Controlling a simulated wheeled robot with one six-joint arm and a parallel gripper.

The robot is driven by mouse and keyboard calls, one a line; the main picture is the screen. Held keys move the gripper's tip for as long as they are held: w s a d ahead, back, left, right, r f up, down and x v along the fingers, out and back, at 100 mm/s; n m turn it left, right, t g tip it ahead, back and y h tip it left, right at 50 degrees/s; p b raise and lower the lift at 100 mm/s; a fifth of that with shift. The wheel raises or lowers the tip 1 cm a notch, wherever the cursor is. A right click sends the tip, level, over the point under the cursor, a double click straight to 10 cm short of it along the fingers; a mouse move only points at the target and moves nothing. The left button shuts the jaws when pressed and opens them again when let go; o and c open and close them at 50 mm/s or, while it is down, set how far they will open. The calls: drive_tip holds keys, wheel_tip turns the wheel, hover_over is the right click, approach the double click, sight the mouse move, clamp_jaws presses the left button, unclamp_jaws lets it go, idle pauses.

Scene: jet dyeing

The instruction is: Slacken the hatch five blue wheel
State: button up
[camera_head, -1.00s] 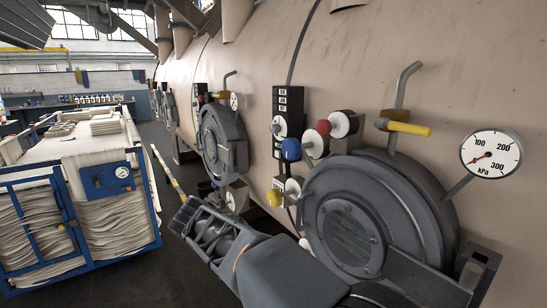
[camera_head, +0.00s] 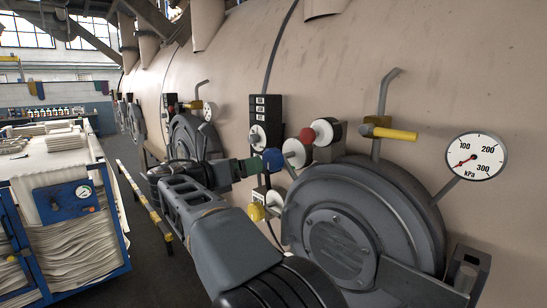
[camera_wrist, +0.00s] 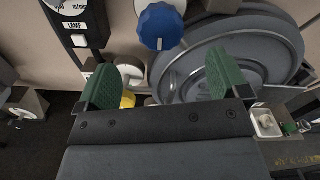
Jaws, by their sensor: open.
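The blue wheel (camera_head: 272,161) is a small knob left of the nearest round hatch (camera_head: 345,235) on the beige vessel. In the wrist view the blue wheel (camera_wrist: 160,27) is at the top centre, beyond and between the green fingertips. My gripper (camera_head: 252,166) is close to the blue wheel in the head view, with its fingers pointing at it. In the wrist view my gripper (camera_wrist: 160,85) is open and empty, its two green fingers well apart. Whether a finger touches the wheel cannot be told.
A red knob (camera_head: 322,131), a yellow knob (camera_head: 256,211) and a yellow-handled lever (camera_head: 395,134) surround it. A pressure gauge (camera_head: 475,156) stands at the right. A blue cart of cloth (camera_head: 62,200) stands at the left, with an aisle between.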

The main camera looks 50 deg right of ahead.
sight(268, 159)
drive_tip(key=d, duration=0.6)
drive_tip(key=d+p, duration=0.1)
drive_tip(key=d, duration=0.2)
drive_tip(key=shift+s+d, duration=0.1)
drive_tip(key=shift+s, duration=0.3)
